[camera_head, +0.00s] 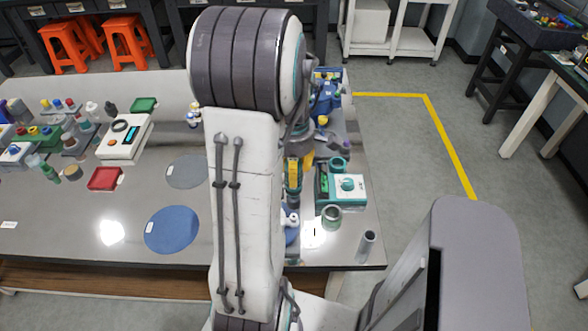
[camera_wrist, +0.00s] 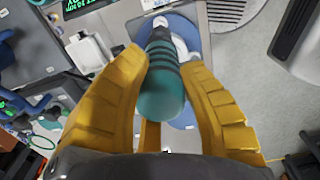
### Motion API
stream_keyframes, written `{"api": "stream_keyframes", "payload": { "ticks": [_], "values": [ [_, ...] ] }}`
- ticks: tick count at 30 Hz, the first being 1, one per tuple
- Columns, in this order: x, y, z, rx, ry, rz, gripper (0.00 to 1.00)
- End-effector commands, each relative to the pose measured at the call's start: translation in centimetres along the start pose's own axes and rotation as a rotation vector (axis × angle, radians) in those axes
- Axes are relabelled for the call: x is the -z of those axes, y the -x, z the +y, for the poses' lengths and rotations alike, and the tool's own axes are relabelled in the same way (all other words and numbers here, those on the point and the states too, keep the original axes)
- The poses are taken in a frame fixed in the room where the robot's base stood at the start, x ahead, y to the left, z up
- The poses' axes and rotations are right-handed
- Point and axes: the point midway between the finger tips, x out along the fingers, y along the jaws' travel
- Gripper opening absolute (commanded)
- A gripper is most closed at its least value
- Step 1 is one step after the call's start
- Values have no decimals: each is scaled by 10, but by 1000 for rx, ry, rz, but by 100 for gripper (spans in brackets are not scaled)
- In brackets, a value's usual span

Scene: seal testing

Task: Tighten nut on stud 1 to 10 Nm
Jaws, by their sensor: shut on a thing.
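My gripper (camera_wrist: 164,68) has yellow jaws closed around the teal, ribbed handle (camera_wrist: 163,96) of a tool in the wrist view. The handle's dark upper part (camera_wrist: 160,42) points toward a pale fitting (camera_wrist: 175,22) over a blue disc (camera_wrist: 193,45). I cannot tell whether the tool touches the fitting. In the head view, a yellow jaw of my gripper (camera_head: 293,172) shows just right of my arm, above the bench's right part. My arm hides most of that area. I cannot make out stud 1 or its nut in either view.
The bench (camera_head: 60,232) carries a blue round mat (camera_head: 172,229), a grey mat (camera_head: 187,171) and a white instrument (camera_head: 123,137) on the left. Right of my arm stand a teal-and-white device (camera_head: 347,188), a green-grey ring (camera_head: 331,216) and a grey cylinder (camera_head: 367,246) near the edge.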

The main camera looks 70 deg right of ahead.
Motion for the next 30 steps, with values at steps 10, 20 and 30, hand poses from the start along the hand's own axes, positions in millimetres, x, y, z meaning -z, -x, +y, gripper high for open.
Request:
{"api": "stream_keyframes", "payload": {
  "ticks": [10, 20, 30],
  "values": [
    [0, -17, 0, -1, 3, 0, 0],
    [0, -41, 0, -2, 2, 0, 0],
    [0, -49, 0, -2, 2, 0, 0]
  ]
}}
